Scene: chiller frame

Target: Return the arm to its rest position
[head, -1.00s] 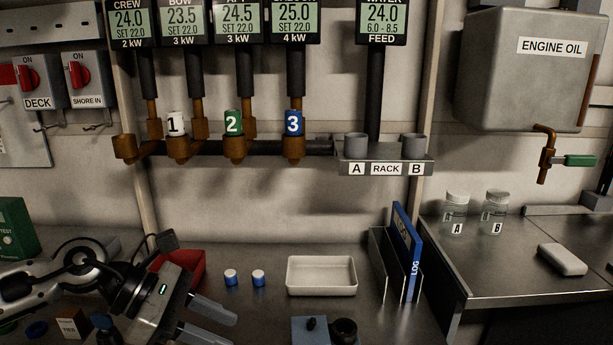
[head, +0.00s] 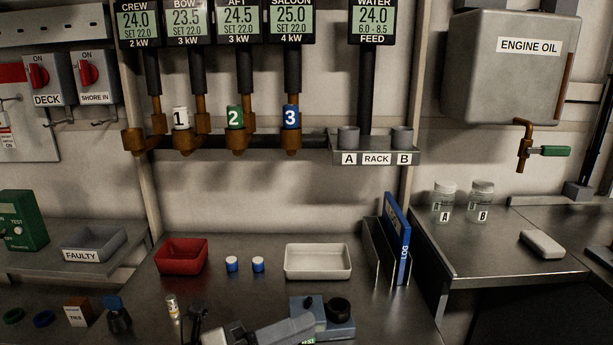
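My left gripper (head: 275,331) shows only in part at the bottom edge of the head view, as light and grey parts with a dark piece beside them. It is low in front of the blue-grey device (head: 338,327) and covers part of it. Its fingertips are not clear, so I cannot tell whether it is open, and I see nothing held in it. My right gripper is not in view.
A red tray (head: 181,256), two blue-and-white caps, a white tray (head: 318,262) and a file holder with a blue log (head: 397,238) stand on the bench. A small vial (head: 172,306) and dark bottle (head: 118,318) are at front left. A grey FAULTY bin (head: 92,245) is left.

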